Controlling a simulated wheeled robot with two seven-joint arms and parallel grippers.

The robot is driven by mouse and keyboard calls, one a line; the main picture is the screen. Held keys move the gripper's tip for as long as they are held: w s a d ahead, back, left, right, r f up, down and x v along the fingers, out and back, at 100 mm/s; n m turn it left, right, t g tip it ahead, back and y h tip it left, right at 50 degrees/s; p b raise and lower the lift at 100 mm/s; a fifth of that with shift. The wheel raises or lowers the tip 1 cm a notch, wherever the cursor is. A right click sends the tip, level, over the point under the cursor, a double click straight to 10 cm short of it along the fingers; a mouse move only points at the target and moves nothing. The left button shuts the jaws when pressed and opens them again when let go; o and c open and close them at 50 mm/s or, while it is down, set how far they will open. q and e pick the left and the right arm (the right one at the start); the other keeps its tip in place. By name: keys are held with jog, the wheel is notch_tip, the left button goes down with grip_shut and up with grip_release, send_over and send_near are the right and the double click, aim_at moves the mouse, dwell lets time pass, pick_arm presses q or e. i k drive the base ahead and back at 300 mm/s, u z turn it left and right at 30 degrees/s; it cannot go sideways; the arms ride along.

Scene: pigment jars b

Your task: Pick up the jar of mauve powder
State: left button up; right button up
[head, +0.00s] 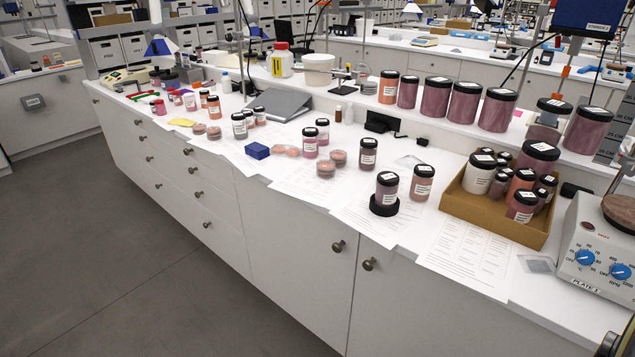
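Several jars with black lids and white labels hold pink to mauve powder, and the labels are too small to read. One mauve-looking jar (386,192) stands upright on a black ring (384,209) near the front of the white bench. A pinker jar (422,184) stands just right of it, and another jar (367,155) is behind it. Large mauve-toned jars (435,99), (464,103), (497,110) stand in a row on the raised back shelf. I cannot tell which is the jar of mauve powder.
A cardboard tray (484,214) crowded with jars stands right of the ringed jar. A dial-fronted device (600,255) is at the far right. Paper sheets (467,256) lie along the front edge. Pink-filled dishes (326,168) and a blue box (257,151) are further left.

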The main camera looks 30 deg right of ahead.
aim_at(385, 197)
jog(key=u, duration=0.2)
jog(key=i, duration=0.8)
jog(key=z, duration=0.8)
jog(key=i, duration=0.55)
jog(key=z, duration=0.7)
